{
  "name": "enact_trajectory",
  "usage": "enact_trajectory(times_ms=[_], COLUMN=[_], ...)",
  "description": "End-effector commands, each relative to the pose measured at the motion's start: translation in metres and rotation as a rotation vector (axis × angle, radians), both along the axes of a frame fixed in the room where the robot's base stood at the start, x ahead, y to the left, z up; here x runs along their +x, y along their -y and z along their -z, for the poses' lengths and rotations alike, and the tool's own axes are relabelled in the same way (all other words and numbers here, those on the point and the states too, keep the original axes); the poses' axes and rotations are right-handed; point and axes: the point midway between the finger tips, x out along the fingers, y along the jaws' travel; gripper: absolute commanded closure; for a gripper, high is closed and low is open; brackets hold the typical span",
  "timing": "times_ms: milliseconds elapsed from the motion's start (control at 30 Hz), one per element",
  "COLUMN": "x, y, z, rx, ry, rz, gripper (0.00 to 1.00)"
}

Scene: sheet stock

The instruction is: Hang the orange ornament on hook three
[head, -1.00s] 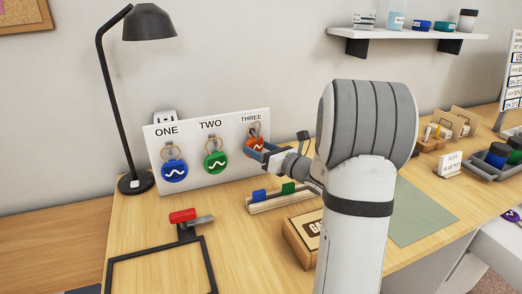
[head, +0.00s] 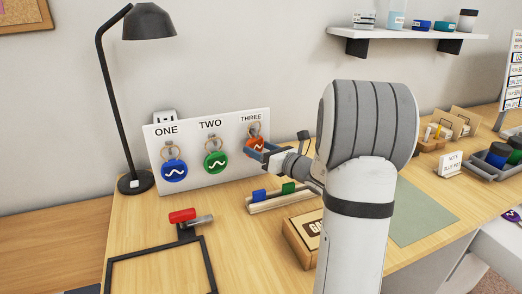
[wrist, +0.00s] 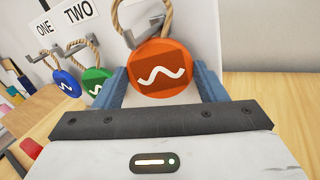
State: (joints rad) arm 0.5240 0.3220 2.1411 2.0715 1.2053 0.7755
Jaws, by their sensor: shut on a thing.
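The orange ornament (wrist: 160,70) is a round disc with a white wavy line and a rope loop. My gripper (wrist: 160,88) is shut on it, a blue finger at each side. In the head view the ornament (head: 256,144) is upright in front of the white board (head: 225,122), just under the label THREE, and my gripper (head: 264,153) reaches it from the right. In the wrist view its loop (wrist: 118,20) rises past the end of a metal hook (wrist: 129,38). I cannot tell whether the loop is around that hook.
A blue ornament (head: 174,170) hangs under ONE and a green ornament (head: 215,160) under TWO. A black lamp (head: 108,90) stands left of the board. A rack with blue and green blocks (head: 280,199) and a cardboard box (head: 302,240) lie in front of it.

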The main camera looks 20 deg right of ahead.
Motion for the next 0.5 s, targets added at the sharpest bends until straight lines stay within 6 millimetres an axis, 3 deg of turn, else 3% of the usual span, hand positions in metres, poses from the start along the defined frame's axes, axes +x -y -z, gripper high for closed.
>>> enact_trajectory(times_ms=[500], x=[0.000], y=[0.000], z=[0.016], rx=[0.001], ry=[0.000], rz=[0.000], gripper=[0.57])
